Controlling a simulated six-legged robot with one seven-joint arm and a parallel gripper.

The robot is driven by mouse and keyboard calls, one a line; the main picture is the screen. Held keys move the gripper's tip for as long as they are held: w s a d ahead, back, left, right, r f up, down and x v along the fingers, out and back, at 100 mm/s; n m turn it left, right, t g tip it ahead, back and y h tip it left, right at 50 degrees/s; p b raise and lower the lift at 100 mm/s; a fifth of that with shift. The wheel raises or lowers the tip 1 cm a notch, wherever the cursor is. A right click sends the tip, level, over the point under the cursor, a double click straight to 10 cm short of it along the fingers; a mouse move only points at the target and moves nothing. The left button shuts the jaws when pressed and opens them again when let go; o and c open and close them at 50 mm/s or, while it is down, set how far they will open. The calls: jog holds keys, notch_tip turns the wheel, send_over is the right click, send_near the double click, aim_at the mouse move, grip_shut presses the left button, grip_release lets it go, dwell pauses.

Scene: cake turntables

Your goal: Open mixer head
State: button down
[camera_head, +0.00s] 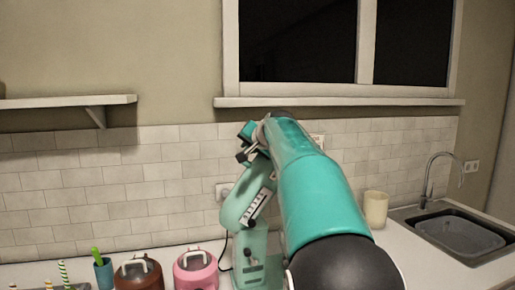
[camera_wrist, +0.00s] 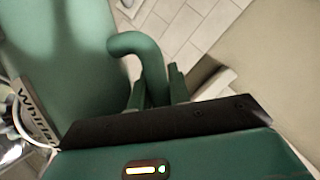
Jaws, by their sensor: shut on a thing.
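The pale green stand mixer (camera_head: 250,262) stands on the counter, partly hidden behind my arm. Its mixer head (camera_head: 240,205) is tilted steeply upward, with a slanted light label strip on its side. In the wrist view the mixer head (camera_wrist: 75,65) fills the left side, and a curved green handle (camera_wrist: 150,52) sticks out from it. My gripper (camera_wrist: 160,92) is shut on this handle, which passes between the two fingers. In the head view my gripper (camera_head: 247,150) is at the upper end of the mixer head, partly hidden by my arm.
A cream canister (camera_head: 375,208) and the sink (camera_head: 462,234) are to the right. The tiled wall (camera_head: 110,190) is close behind.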

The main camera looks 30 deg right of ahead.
jog(key=shift+a, duration=0.1)
dwell(0.3)
jog(key=c, duration=1.6)
grip_release()
jog(key=v, duration=1.3)
jog(key=shift+s+a+r, duration=0.1)
jog(key=shift+s+r, duration=0.1)
jog(key=shift+s, duration=0.1)
jog(key=s+a+f+n+g+y, duration=0.2)
jog(key=s+a+f+n, duration=0.15)
jog(key=a+f, duration=0.6)
jog(key=s+a+f+n+g, duration=0.1)
jog(key=s+a+f+n, duration=0.1)
jog(key=s+a+f, duration=0.3)
jog(key=s+a+f+n+g, duration=0.2)
jog(key=s+a+f+n, duration=0.1)
jog(key=s+a+f, duration=0.3)
jog(key=s+a+f+n+g, duration=0.2)
jog(key=s+a+f, duration=0.4)
jog(key=s+f, duration=0.3)
notch_tip(320, 180, down, 4)
jog(key=shift+s+a+r+y, duration=0.1)
jog(key=shift+r+y, duration=0.05)
jog(key=shift+y, duration=0.15)
